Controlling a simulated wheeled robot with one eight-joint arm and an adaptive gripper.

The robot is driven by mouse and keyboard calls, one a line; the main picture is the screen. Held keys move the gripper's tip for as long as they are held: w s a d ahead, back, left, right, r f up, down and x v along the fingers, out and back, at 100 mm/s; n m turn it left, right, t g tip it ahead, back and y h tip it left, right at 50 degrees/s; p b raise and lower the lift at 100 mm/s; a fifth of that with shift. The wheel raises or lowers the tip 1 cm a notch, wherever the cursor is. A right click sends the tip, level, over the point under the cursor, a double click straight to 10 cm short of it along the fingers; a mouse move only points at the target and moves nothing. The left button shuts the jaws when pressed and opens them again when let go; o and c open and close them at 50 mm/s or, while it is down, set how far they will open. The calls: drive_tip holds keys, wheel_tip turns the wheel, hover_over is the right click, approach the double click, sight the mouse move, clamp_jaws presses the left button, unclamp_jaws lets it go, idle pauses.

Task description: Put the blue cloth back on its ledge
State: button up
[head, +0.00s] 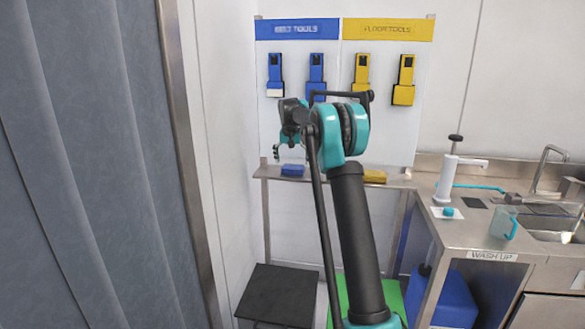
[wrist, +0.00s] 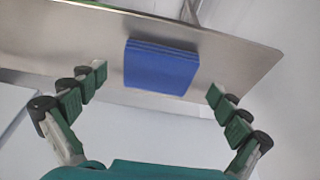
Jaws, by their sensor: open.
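The blue cloth (head: 292,170) lies folded on the left part of the narrow metal ledge (head: 325,179), below the tool board. In the wrist view the folded cloth (wrist: 161,66) lies flat on the ledge (wrist: 235,62), close to its near edge. My gripper (head: 283,148) appears just above the cloth in the head view. In the wrist view my gripper (wrist: 158,84) is open and empty, with its fingers spread to either side of the cloth and apart from it.
A yellow cloth (head: 374,176) lies on the ledge to the right. Blue and yellow tools hang on the board (head: 342,130) behind. A dark step-like box (head: 280,295) stands below. The wash-up counter (head: 450,222) with pump bottle, jug and sink is at right.

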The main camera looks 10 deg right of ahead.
drive_tip(key=d+v, duration=0.1)
drive_tip(key=v, duration=0.8)
drive_tip(key=s+d+f+n, duration=0.1)
drive_tip(key=s+f, duration=0.8)
drive_tip(key=s, duration=0.8)
drive_tip(key=s+d+f+n+t, duration=0.1)
drive_tip(key=s+f, duration=0.8)
drive_tip(key=s, duration=0.9)
drive_tip(key=s+d+f+n+y, duration=0.1)
drive_tip(key=s+d+f, duration=0.1)
drive_tip(key=s+f, duration=0.7)
drive_tip(key=s, duration=0.8)
drive_tip(key=shift+s+n, duration=0.25)
drive_tip(key=shift+n, duration=0.05)
drive_tip(key=shift+d+f, duration=0.1)
drive_tip(key=shift+f, duration=0.05)
